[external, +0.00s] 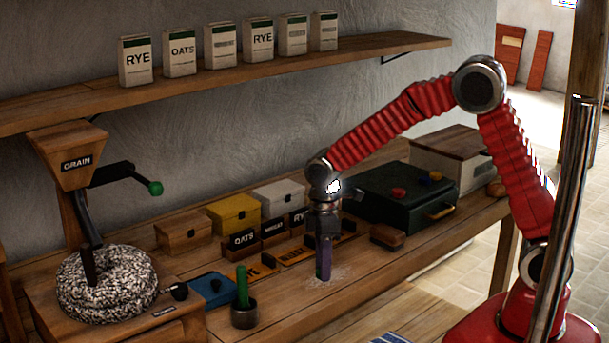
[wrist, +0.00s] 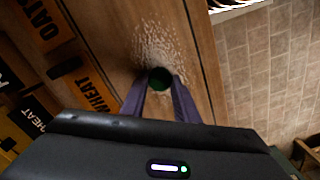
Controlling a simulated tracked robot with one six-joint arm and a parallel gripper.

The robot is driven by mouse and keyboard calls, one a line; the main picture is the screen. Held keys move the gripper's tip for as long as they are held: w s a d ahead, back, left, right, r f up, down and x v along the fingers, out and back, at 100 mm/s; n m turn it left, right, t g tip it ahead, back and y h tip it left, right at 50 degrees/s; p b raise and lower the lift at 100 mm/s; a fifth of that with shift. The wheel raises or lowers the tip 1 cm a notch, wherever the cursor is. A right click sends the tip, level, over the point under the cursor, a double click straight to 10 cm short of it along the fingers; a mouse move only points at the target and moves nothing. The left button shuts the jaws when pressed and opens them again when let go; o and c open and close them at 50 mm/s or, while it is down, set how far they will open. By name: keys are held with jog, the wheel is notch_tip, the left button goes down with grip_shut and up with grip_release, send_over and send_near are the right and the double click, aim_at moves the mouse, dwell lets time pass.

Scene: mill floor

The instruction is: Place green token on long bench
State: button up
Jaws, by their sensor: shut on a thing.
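My gripper (external: 323,258) points straight down over the long bench (external: 285,318), with its purple fingers shut on the green token. In the wrist view the token (wrist: 159,79) is a dark green round shape between the fingertips (wrist: 160,88). In the external view the fingers mostly hide it, with only a little green showing. The token is low over a white dusty patch (wrist: 150,45) on the bench; I cannot tell whether it touches the wood.
A green rod (external: 242,287) stands in a dark cup (external: 244,317) to the left. A brown block (external: 387,236) lies right of my gripper. The bench's front strip has bare wood.

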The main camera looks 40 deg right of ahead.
jog(key=o, duration=1.1)
notch_tip(320, 180, up, 12)
jog(key=shift+r, duration=0.1)
dwell(0.9)
